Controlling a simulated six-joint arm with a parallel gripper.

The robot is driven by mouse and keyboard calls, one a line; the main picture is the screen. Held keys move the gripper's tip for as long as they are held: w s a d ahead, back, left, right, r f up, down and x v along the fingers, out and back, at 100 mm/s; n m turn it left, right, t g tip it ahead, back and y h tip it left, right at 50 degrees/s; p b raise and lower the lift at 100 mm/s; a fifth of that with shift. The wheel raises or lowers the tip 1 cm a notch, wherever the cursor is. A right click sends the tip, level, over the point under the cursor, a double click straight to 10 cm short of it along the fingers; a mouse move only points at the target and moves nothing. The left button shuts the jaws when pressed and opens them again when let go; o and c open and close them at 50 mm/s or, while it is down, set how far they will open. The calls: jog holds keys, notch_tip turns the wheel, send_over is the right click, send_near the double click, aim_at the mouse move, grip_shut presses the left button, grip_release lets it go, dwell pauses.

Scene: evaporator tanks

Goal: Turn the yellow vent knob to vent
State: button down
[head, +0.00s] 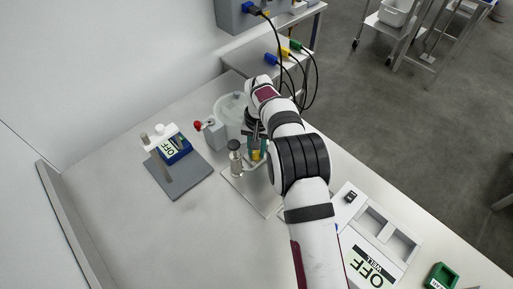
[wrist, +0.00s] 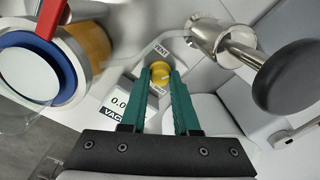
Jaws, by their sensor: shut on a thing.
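The yellow vent knob (wrist: 160,70) sits between the fingertips of my gripper (wrist: 161,79) in the wrist view. The teal fingers are shut on its two sides. A VENT label lies just beyond the knob, and a smaller label lies on the near side, too small to read. In the head view the knob (head: 256,155) shows as a yellow spot below my gripper (head: 257,145), partly hidden by the fingers. A VAC display (wrist: 122,104) reading about 0.0 is beside the left finger. Which way the knob points is not clear.
A metal fitting with a dark round handle (wrist: 287,77) stands close at right in the wrist view. A blue-rimmed round vessel (wrist: 38,68) with a red part is at left.

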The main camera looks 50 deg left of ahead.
aim_at(258, 151)
jog(key=n, duration=0.5)
jog(key=shift+n, duration=0.4)
dwell(0.4)
jog(key=c, duration=0.7)
grip_release()
jog(key=shift+o, duration=0.2)
notch_tip(258, 151, up, 16)
jog(key=shift+w, duration=0.25)
jog(key=shift+d+f, duration=0.1)
